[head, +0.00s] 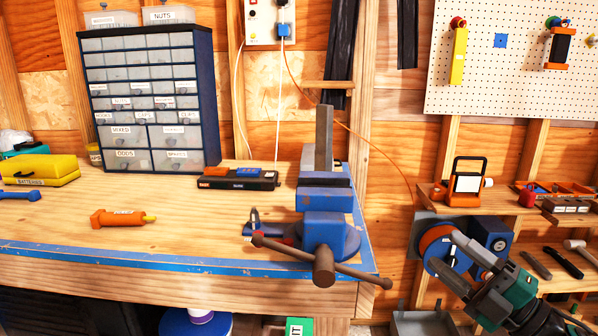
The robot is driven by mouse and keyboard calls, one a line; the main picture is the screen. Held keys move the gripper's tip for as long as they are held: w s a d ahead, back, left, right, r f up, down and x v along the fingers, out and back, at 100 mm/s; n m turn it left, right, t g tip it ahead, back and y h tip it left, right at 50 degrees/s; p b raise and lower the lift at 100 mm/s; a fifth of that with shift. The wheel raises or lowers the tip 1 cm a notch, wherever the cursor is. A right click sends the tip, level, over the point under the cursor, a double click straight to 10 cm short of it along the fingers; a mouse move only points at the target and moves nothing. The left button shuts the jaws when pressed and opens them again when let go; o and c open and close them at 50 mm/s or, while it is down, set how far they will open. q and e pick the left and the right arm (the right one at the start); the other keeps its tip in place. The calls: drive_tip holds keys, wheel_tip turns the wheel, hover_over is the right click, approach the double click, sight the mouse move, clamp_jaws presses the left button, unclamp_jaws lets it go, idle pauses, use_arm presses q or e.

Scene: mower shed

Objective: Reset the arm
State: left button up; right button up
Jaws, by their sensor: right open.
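My right gripper (445,251) comes in from the lower right, with two grey fingers apart and nothing seen between them. It points up and left, in front of a bench grinder (490,237) with an orange and blue disc (438,243). I cannot tell whether the fingers touch the disc. My left gripper is not in view. A blue vise (325,200) stands on the right corner of the workbench, with a grey flat bar (324,137) upright at its jaws.
The wooden workbench (150,240) has a blue front edge and holds an orange tool (122,218), a yellow case (40,170), a drawer cabinet (150,100) and a black charger (238,178). A shelf with an orange lamp (466,184) is above the grinder. The vise handle (323,267) juts forward.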

wheel_tip(320, 180, down, 14)
drive_tip(key=s+a+r+m+t+h, duration=0.1)
drive_tip(key=s+m+t+h, duration=0.15)
drive_tip(key=m+h, duration=0.8)
drive_tip(key=s+a+f+m+g, duration=0.4)
drive_tip(key=s+f, duration=0.3)
drive_tip(key=f, duration=0.2)
drive_tip(key=s+a+f+m+g+h, duration=0.1)
drive_tip(key=s+a+f+m+g, duration=0.3)
drive_tip(key=s+f+m, duration=0.3)
wheel_tip(320, 180, down, 3)
drive_tip(key=shift+s+f+g, duration=0.15)
drive_tip(key=shift+s+g, duration=0.2)
drive_tip(key=shift+s, duration=0.05)
drive_tip(key=shift+m+h, duration=0.25)
drive_tip(key=shift+h, duration=0.1)
